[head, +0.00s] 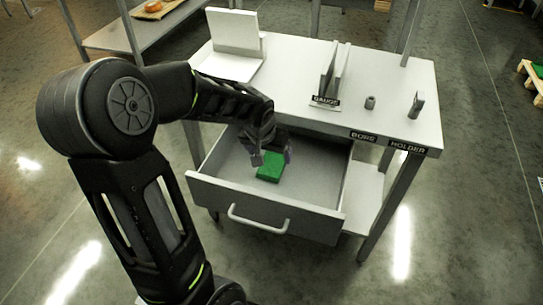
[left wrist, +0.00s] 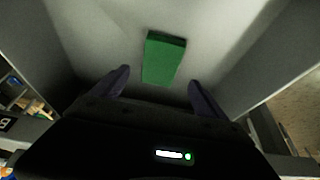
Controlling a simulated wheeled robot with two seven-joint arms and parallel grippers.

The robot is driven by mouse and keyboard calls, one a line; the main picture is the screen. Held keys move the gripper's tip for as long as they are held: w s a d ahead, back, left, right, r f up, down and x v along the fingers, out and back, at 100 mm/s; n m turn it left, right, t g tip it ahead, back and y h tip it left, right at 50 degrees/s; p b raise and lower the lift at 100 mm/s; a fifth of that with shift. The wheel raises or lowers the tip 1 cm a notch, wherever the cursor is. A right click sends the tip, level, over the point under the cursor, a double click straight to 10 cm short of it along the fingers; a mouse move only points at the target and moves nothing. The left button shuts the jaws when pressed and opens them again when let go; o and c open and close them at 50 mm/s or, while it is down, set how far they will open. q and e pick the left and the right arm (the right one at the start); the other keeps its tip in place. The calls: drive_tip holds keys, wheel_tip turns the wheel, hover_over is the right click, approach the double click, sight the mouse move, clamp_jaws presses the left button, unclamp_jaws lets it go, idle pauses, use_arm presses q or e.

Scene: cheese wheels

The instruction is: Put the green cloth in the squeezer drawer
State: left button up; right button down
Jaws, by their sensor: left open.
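The green cloth (head: 270,167) is a small folded block lying on the floor of the open drawer (head: 222,191). In the left wrist view the cloth (left wrist: 163,58) lies just beyond the fingertips, clear of both fingers. My left gripper (head: 271,157) reaches down into the drawer, right over the back edge of the cloth. It also shows in the left wrist view (left wrist: 160,85), with its two fingers spread wide and nothing between them. My right gripper is not in view. No squeezer label on the drawer can be read.
The drawer hangs under a white table (head: 300,72). On the table stand a gauge holder (head: 330,80), a small grey cylinder (head: 370,102), a small holder (head: 416,104) and a white angled stand (head: 234,38). The drawer's handle (head: 258,222) sticks out in front.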

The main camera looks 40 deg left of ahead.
use_arm(q)
drive_tip(key=v, duration=0.5)
drive_tip(key=shift+s+r+p, duration=0.1)
drive_tip(key=shift+r+p, duration=0.2)
